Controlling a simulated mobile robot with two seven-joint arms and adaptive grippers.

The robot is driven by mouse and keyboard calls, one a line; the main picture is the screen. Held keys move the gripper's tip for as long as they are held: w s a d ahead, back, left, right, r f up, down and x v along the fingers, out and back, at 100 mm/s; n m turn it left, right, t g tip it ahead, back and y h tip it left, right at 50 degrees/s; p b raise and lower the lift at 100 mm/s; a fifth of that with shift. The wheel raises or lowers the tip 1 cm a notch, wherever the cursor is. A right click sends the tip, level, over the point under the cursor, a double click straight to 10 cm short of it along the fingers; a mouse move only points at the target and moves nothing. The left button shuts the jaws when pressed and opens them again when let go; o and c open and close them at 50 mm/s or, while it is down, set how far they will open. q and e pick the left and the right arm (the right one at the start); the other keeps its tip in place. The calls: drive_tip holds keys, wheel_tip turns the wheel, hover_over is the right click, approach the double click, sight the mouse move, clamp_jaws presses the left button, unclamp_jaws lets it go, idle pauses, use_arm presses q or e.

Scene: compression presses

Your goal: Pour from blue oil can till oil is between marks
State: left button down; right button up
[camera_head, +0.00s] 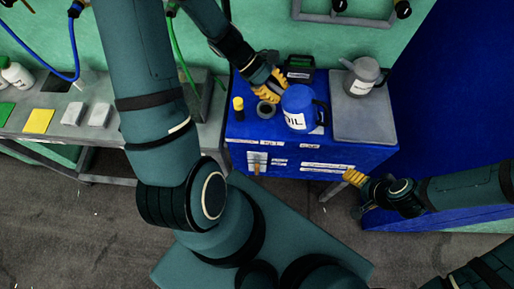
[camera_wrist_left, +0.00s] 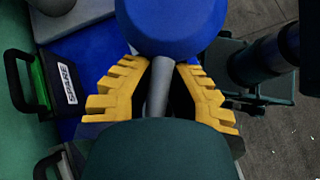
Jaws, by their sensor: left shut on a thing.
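The blue oil can (camera_head: 297,104), labelled OIL, stands on or just above the blue cabinet top (camera_head: 240,131), roughly upright, its dark handle on the right. My left gripper (camera_head: 270,88) is at its left side. In the left wrist view the yellow fingers (camera_wrist_left: 160,90) close around a grey rod-like part (camera_wrist_left: 158,88) under the blue body (camera_wrist_left: 172,22); it looks like the spout. A dark round ring (camera_head: 265,110) lies left of the can. A white panel (camera_head: 257,160) is on the cabinet front; I cannot read marks or an oil level. My right gripper (camera_head: 354,178) is right of the cabinet front, its finger gap unclear.
A grey can (camera_head: 361,76) stands on a grey pad (camera_head: 362,118) at right. A dark green SPARE container (camera_head: 299,67) is behind the blue can. A yellow-capped item (camera_head: 238,104) stands at left. A bench (camera_head: 70,125) holds small blocks. Open floor (camera_head: 60,220) lies in front.

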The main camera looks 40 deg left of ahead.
use_arm(q)
drive_tip(key=shift+r+p, duration=1.85)
drive_tip(key=shift+r, duration=0.45)
drive_tip(key=shift+f, duration=0.15)
wheel_tip(320, 180, down, 5)
drive_tip(key=b, duration=0.4)
drive_tip(key=shift+d+r+h+b, duration=0.1)
drive_tip(key=shift+r+h+b, duration=0.45)
drive_tip(key=shift+h, duration=0.35)
